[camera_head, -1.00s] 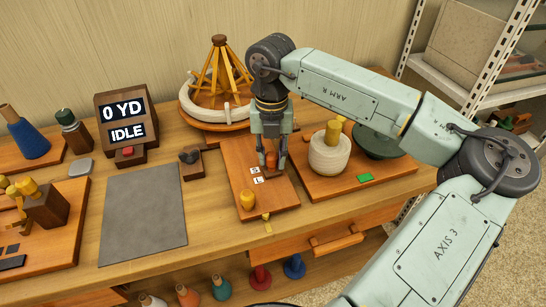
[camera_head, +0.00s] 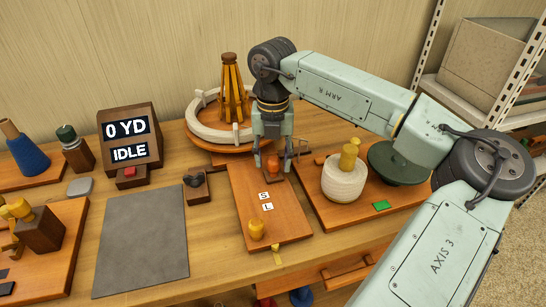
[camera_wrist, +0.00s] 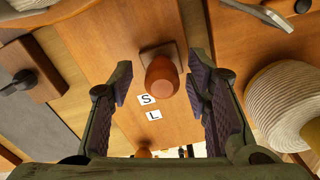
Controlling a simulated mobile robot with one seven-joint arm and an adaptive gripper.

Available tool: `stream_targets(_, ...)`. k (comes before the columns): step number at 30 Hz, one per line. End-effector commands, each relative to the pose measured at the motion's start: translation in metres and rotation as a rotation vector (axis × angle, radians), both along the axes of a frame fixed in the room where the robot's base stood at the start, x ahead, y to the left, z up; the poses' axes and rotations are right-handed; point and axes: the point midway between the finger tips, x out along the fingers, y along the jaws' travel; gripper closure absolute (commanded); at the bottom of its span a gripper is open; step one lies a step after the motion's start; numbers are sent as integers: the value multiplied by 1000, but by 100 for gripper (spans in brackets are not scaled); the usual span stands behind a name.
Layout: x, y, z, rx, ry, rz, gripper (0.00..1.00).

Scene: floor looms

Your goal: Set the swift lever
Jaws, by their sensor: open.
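The swift lever is an orange-brown knob (camera_head: 273,164) on a small square base, at the back end of an orange wooden board (camera_head: 285,226). Letter tiles S (camera_head: 264,196) and L (camera_head: 267,206) lie on the board in front of it. My gripper (camera_head: 273,172) is open with its fingers astride the knob. The wrist view shows the knob (camera_wrist: 162,76) between the fingers, with gaps on both sides. The swift (camera_head: 234,90) stands behind, its wooden ribs folded narrow and upright inside a white ring (camera_head: 200,128).
A yellow peg (camera_head: 256,230) stands at the board's front. A pale yarn-wound spool (camera_head: 345,180) and a dark green disc (camera_head: 398,163) are close on the right. A small dark-topped block (camera_head: 196,186) and a grey mat (camera_head: 143,240) are on the left. A display (camera_head: 131,135) reads "0 YD IDLE".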

Motion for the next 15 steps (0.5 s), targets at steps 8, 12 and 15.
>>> stream_targets(8,-1,0,0,-1,3,0,55)
stream_targets(12,0,0,13,-1,1,0,55)
stream_targets(15,0,0,31,-2,0,0,55)
